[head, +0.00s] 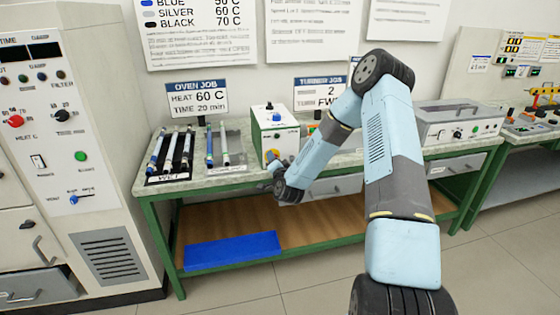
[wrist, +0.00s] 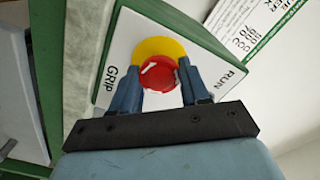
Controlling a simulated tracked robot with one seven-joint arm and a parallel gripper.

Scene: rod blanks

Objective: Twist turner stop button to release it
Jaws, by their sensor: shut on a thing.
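The red stop button (wrist: 158,76) sits on a yellow disc (wrist: 157,47) on a white panel with the words GRIP and RUN, in the wrist view. White marks show on the button's face. My gripper (wrist: 160,70) has one finger on each side of the button and is shut on it. In the head view the panel belongs to a white and green box (head: 274,122) on the bench. My gripper (head: 275,163) is at the box's front, where a bit of yellow shows. The red button is hidden there.
Rods lie on a black tray (head: 165,178) and a grey tray (head: 237,163) left of the box. A grey lidded machine (head: 452,123) stands on the bench to the right. A tall control cabinet (head: 60,140) stands at the left. A blue mat (head: 232,250) lies on the lower shelf.

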